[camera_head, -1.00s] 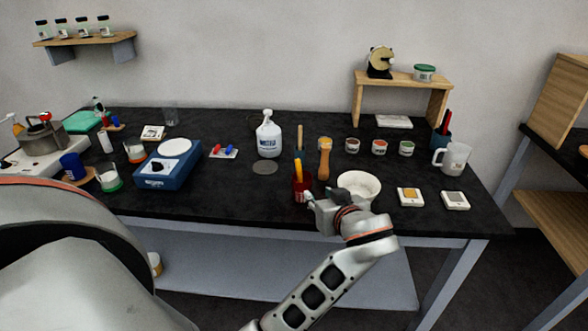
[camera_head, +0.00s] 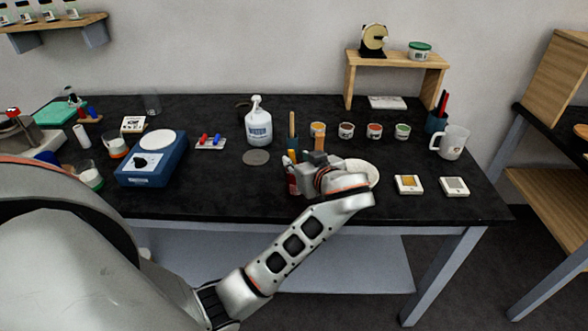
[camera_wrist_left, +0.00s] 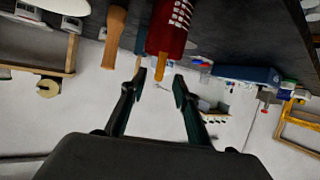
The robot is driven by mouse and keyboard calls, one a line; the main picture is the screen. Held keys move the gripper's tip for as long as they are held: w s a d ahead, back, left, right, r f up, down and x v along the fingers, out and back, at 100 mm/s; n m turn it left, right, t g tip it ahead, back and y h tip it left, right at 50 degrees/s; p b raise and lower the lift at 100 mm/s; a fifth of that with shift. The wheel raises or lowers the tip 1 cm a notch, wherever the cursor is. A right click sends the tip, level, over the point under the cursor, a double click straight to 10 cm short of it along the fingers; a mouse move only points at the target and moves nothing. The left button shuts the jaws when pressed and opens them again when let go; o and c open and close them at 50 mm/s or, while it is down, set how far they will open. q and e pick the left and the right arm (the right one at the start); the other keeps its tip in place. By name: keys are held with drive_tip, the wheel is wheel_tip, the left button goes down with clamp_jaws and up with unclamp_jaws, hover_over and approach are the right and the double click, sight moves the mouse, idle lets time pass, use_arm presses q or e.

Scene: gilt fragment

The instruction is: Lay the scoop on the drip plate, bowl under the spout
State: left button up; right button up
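The drip plate (camera_head: 256,157), a flat grey disc, lies bare on the black bench before the white pump bottle (camera_head: 258,128), whose spout is at its top. A red cup (camera_head: 293,184) with white markings stands right of the plate. A yellow-orange handle (camera_wrist_left: 160,68) sticks out of it; I cannot tell if it is the scoop's. My left gripper (camera_head: 300,170) is beside the cup and partly covers it. In the wrist view the left gripper (camera_wrist_left: 157,88) is open and empty, the handle beyond its fingertips. My right gripper is not in view.
A tan wooden-looking handle (camera_head: 318,143) stands behind my gripper. A white bowl (camera_head: 365,170) is partly hidden by my wrist. Small labelled tubs (camera_head: 374,131) line the back. A blue device (camera_head: 152,165) stands left.

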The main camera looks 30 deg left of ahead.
sight(293, 156)
use_arm(q)
drive_tip(key=shift+x, duration=1.85)
clamp_jaws()
wheel_tip(293, 156, up, 20)
drive_tip(key=s+d+f+m+t+h, duration=0.1)
drive_tip(key=s+d+m+t+h, duration=0.1)
drive_tip(key=d+m+h, duration=0.3)
drive_tip(key=s+d+f+m+t+h, duration=0.1)
drive_tip(key=d+m+t+h, duration=0.2)
drive_tip(key=d+m+h, duration=0.2)
drive_tip(key=d+h, duration=0.1)
drive_tip(key=d, duration=0.1)
drive_tip(key=shift+s+d+f+m+t, duration=0.3)
drive_tip(key=shift+s+d+f+m, duration=0.05)
drive_tip(key=shift+s+m, duration=0.05)
